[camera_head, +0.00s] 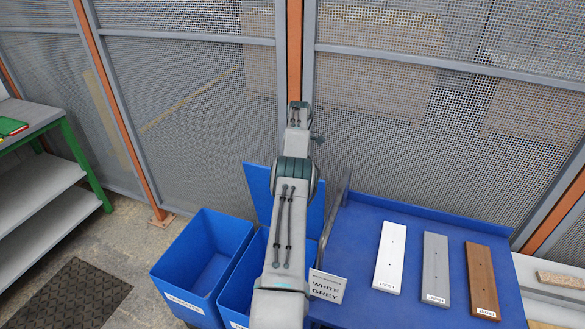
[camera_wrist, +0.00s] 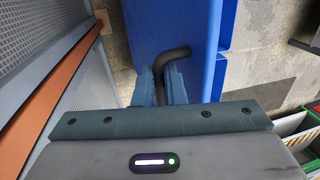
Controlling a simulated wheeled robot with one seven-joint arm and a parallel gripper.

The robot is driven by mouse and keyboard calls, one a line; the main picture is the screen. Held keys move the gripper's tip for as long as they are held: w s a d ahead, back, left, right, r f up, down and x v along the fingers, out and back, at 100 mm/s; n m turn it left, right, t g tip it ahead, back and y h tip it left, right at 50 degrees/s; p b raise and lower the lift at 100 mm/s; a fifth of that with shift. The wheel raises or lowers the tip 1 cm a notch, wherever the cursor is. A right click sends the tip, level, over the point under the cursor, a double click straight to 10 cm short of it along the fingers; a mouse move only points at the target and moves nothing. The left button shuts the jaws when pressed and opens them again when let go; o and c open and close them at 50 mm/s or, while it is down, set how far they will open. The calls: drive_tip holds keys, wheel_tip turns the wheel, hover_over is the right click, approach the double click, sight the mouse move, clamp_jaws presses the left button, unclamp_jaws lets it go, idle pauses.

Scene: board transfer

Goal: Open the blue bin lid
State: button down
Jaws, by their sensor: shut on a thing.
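The blue lid (camera_head: 258,190) stands raised, roughly upright, at the back of the right-hand blue bin (camera_head: 239,284); my arm covers its middle. In the wrist view the lid shows as a blue panel (camera_wrist: 158,28) with a bent black handle (camera_wrist: 177,54) at its edge. My gripper (camera_wrist: 161,82) is shut on the black handle, its fingers on either side of the bar. In the head view my gripper is hidden behind my arm. Much of the right-hand bin's opening is also hidden by my arm.
An open blue bin (camera_head: 205,255) stands to the left. On the right, a blue worktop (camera_head: 420,230) bears a white board (camera_head: 390,257), a grey board (camera_head: 435,268), a brown board (camera_head: 481,280) and a "WHITE GREY" sign (camera_head: 327,286). A mesh fence (camera_head: 210,110) stands close behind.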

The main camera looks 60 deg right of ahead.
drive_tip(key=shift+f, duration=0.2)
drive_tip(key=c, duration=1.5)
unclamp_jaws()
drive_tip(key=shift+d, duration=0.1)
drive_tip(key=shift+r, duration=0.2)
drive_tip(key=v, duration=0.3)
drive_tip(key=shift+a+r, duration=0.1)
drive_tip(key=shift+a, duration=0.2)
drive_tip(key=shift+s+r+b, duration=0.2)
drive_tip(key=shift+s+b, duration=0.05)
drive_tip(key=shift+b, duration=0.3)
drive_tip(key=s+r+b, duration=0.2)
drive_tip(key=s, duration=0.1)
drive_tip(key=s+r+b, duration=0.2)
drive_tip(key=s, duration=0.2)
drive_tip(key=s+r+b, duration=0.3)
drive_tip(key=s, duration=0.1)
drive_tip(key=shift+s+d+r, duration=0.15)
drive_tip(key=shift+s+d, duration=0.05)
drive_tip(key=shift+d, duration=0.2)
